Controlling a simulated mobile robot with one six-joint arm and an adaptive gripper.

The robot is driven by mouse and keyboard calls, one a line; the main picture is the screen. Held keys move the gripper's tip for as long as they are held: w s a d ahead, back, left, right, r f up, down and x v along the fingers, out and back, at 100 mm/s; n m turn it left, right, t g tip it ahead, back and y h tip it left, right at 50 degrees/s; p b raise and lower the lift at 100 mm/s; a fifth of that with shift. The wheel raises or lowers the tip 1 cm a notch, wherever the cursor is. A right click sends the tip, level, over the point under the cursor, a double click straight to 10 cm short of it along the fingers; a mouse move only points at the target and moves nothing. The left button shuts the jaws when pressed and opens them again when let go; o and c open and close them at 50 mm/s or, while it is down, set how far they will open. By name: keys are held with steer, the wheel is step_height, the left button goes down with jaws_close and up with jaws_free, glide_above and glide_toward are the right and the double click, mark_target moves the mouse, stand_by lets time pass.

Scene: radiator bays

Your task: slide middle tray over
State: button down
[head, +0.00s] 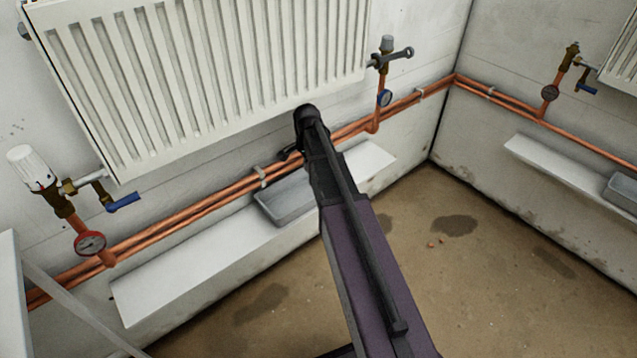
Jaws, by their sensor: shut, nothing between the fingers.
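A grey metal tray (285,203) sits on the white shelf (205,262) under the large radiator. Its right part is hidden behind my arm. A second grey tray (623,192) sits on the right wall's shelf, cut off by the picture edge. Only these two trays show; I cannot tell for certain which is the middle one. My gripper (289,152) shows only as a small dark part beside the end of my arm, mostly hidden by it. It is shut and empty, in front of the copper pipes and above the tray in the picture. I see no contact with the tray.
A white radiator (215,70) hangs above. The shelf is bare left of the tray. Stained floor (470,260) lies open at right.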

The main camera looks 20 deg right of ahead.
mark_target(310, 191)
steer(key=shift+w+d+m, duration=0.25)
steer(key=shift+d+m, duration=0.05)
steer(key=shift+f, duration=0.15)
step_height(310, 191, down, 10)
steer(key=b, duration=1)
steer(key=shift+f, duration=0.1)
steer(key=shift+w+d+r, duration=0.15)
steer(key=shift+w+d, duration=0.05)
steer(key=shift+d, duration=0.35)
steer(key=shift+w+d+r, duration=0.1)
steer(key=shift+w+d, duration=0.1)
steer(key=shift+d, duration=0.3)
steer(key=shift+w+d, duration=0.25)
steer(key=shift+d, duration=0.6)
steer(key=shift+w, duration=0.1)
